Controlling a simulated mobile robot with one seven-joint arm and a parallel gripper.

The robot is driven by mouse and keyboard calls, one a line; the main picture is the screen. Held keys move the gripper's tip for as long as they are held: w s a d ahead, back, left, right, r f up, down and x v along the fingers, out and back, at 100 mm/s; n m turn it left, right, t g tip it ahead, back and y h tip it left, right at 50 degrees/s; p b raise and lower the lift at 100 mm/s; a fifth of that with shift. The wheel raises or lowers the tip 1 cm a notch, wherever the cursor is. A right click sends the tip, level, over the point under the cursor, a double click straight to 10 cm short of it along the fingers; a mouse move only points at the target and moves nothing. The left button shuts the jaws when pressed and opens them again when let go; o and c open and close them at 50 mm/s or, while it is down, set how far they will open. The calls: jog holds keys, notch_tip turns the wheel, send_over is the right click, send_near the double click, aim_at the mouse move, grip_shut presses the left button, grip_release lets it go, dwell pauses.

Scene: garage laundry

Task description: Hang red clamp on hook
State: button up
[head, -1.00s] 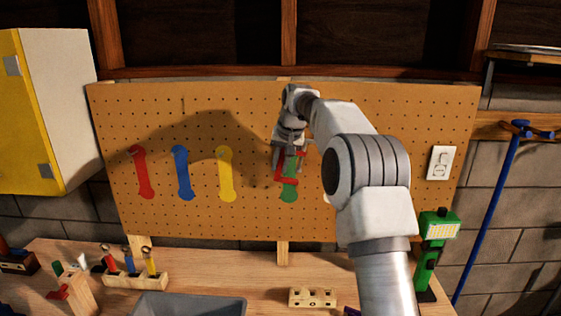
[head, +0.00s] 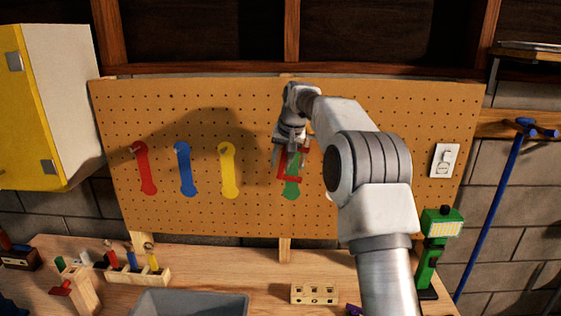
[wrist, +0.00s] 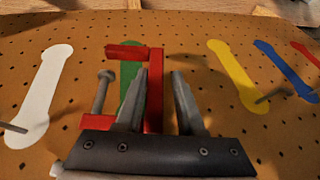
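The red clamp (head: 291,179) is at the pegboard, in front of the green painted outline (head: 291,189). In the wrist view the red clamp (wrist: 154,118) shows a long bar, a short upper arm and a grey screw at the left. My gripper (head: 290,160) is at the clamp. In the wrist view my gripper (wrist: 160,75) has its fingers apart on either side of the bar. The left finger is close to or touching the bar, and a gap shows at the right finger. The hook behind the clamp is hidden, so I cannot tell whether it bears the clamp.
Red (head: 147,170), blue (head: 185,170) and yellow (head: 228,172) outlines lie left on the pegboard (head: 400,120). A white outline (wrist: 40,95) shows in the wrist view. A grey bin (head: 190,302), wooden holders and a green lamp (head: 432,245) stand on the bench below.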

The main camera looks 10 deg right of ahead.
jog(key=shift+w+d, duration=0.25)
jog(key=shift+d, duration=0.45)
jog(key=shift+r, duration=0.35)
jog(key=s+r+b, duration=0.1)
jog(key=s+r, duration=0.3)
jog(key=s, duration=0.4)
jog(key=s+r+b, duration=0.1)
jog(key=s+r, duration=0.3)
jog(key=s, duration=0.3)
jog(key=s+f+n+b, duration=0.1)
jog(key=s+f, duration=0.4)
jog(key=s, duration=0.5)
jog(key=s+f+h+b, duration=0.1)
jog(key=s+f, duration=0.4)
jog(key=s, duration=0.5)
jog(key=s+f+n+b, duration=0.1)
jog(key=s+f, duration=0.4)
jog(key=s, duration=0.6)
jog(key=shift+d+f+n+t+b, duration=0.3)
jog(key=shift+d+t+b, duration=0.1)
jog(key=shift+b, duration=0.4)
jog(key=shift+s, duration=0.1)
